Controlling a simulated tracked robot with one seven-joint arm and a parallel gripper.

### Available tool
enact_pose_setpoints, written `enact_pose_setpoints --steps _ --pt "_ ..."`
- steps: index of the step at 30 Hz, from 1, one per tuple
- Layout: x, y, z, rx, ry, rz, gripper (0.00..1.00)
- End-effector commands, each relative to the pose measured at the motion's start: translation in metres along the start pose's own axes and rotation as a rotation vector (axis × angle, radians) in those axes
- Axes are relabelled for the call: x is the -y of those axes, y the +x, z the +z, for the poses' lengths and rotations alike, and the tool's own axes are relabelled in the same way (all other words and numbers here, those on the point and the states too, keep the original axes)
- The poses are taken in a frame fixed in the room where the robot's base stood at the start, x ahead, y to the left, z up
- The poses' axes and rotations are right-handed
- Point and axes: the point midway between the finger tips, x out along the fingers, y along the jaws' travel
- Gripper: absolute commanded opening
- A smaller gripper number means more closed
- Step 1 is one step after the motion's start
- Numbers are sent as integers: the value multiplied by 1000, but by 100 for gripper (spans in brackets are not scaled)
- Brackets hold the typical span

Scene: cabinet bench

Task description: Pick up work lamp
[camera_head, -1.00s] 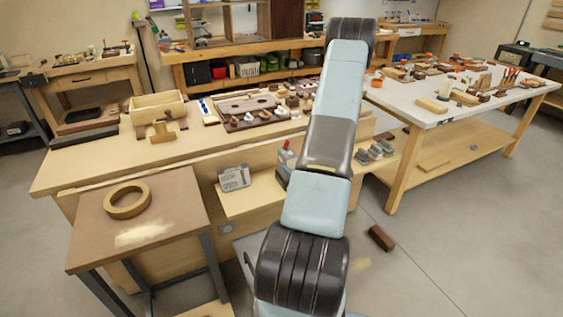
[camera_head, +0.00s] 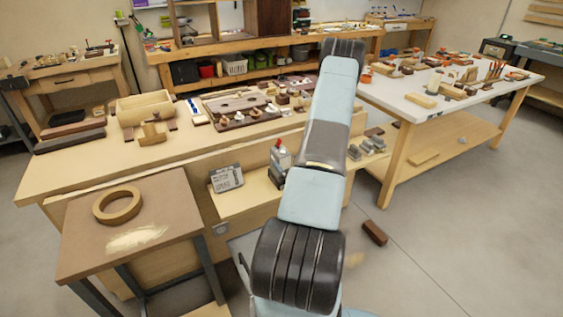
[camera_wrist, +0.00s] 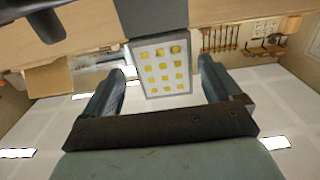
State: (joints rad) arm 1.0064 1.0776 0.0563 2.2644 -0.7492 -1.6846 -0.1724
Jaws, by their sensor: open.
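The work lamp (camera_wrist: 181,83) shows in the wrist view as a pale rectangular panel with rows of yellow squares and a dark grey part above it. My gripper (camera_wrist: 162,76) is open, with one dark finger on each side of the panel in the picture. I cannot tell whether the panel is between the fingers or beyond them. No grip on it shows. In the head view my arm hides the gripper, and I cannot make out the lamp there.
A small table (camera_head: 85,245) with a tape roll (camera_head: 118,205) stands at front left. A white-topped table (camera_head: 400,100) is at right. A brown block (camera_head: 375,233) lies on the open floor.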

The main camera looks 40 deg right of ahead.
Motion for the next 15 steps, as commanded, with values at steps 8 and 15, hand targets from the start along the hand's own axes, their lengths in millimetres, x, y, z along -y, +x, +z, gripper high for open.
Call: enact_pose_setpoints --steps 8,15 --pt "3 14 0 -1 0 -2 92" --pt "6 46 -1 -1 -1 -2 92"
